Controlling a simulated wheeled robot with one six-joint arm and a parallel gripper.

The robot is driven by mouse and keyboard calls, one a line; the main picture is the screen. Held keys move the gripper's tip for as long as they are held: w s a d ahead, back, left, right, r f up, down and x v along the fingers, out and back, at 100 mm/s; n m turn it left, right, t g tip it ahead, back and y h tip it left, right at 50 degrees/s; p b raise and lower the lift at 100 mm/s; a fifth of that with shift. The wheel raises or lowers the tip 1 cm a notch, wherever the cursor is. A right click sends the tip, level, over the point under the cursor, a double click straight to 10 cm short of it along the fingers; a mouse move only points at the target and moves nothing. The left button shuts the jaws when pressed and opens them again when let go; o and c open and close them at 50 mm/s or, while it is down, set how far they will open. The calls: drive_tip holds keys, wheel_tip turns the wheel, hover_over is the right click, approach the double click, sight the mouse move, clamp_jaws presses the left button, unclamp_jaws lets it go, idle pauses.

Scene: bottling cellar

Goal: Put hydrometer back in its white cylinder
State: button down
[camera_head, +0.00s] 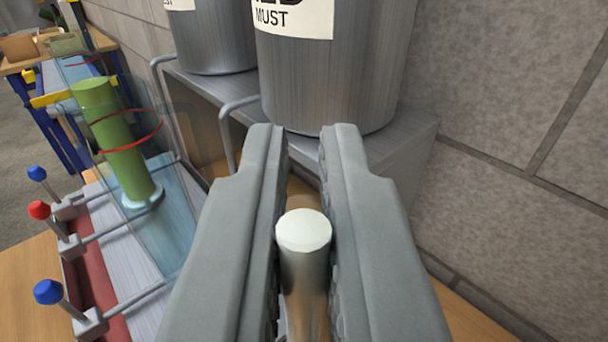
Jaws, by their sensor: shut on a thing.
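My gripper (304,140) reaches forward from the bottom of the view. Its two grey jaws are shut on a round metallic rod (304,270) with a flat whitish end (304,230). The rod sits between the jaws with its whitish end facing the camera; its lower part runs out of the picture. I cannot tell for sure whether this rod is the hydrometer. I see no white cylinder in this view.
Steel tanks (330,95), one labelled MUST, stand on a grey metal ledge (400,140) ahead, against a stone wall (520,170). At left are a green cylinder (115,150) behind a clear panel, and levers with blue (48,291) and red (39,210) knobs. A workbench is farther back.

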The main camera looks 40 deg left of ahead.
drive_tip(key=shift+f, duration=1.85)
drive_tip(key=c, duration=1.5)
unclamp_jaws()
drive_tip(key=shift+o, duration=0.2)
drive_tip(key=v, duration=1.7)
drive_tip(key=shift+d, duration=0.2)
drive_tip(key=shift+s, duration=0.1)
